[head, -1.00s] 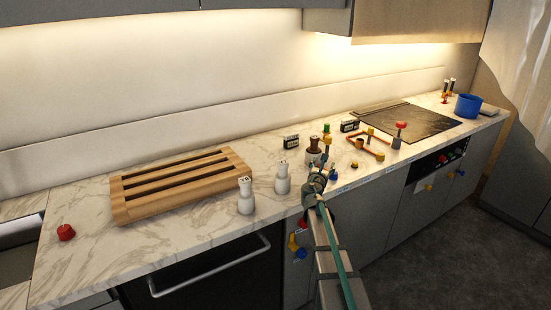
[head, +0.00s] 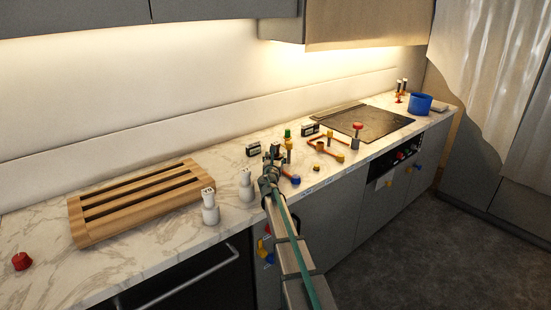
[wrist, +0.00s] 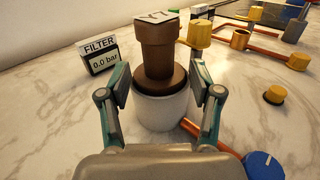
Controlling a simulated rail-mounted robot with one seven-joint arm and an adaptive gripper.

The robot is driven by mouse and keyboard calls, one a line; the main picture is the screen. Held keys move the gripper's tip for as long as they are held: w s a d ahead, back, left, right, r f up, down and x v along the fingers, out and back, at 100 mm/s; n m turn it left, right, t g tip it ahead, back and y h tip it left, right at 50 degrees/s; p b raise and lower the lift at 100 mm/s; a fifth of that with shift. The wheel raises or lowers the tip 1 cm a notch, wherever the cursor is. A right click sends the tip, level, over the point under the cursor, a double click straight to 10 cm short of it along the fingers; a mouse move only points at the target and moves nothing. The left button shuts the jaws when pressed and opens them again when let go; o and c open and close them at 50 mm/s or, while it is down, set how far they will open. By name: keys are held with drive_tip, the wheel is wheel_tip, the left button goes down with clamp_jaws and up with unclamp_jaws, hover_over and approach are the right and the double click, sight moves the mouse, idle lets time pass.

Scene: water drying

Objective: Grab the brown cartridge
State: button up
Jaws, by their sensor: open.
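The brown cartridge (wrist: 159,62) stands upright in a pale round holder (wrist: 163,108) in the wrist view. It has a wide dark base, a narrower neck and a labelled top. My gripper (wrist: 159,80) is open, with one finger on each side of the cartridge's lower part. I cannot tell whether either finger touches it. In the head view my gripper (head: 270,160) is at the holder's place on the counter and mostly hides the cartridge.
A filter gauge (wrist: 99,60) reading 0.0 bar stands left of the holder. Copper pipes with yellow fittings (wrist: 199,36) lie right and behind. A blue knob (wrist: 263,165) is at the near right.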

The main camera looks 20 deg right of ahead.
sight(275, 155)
drive_tip(key=x, duration=0.3)
drive_tip(key=shift+w, duration=0.15)
drive_tip(key=c, duration=0.9)
drive_tip(key=shift+c, duration=0.2)
drive_tip(key=shift+r+p, duration=0.15)
drive_tip(key=shift+p, duration=0.15)
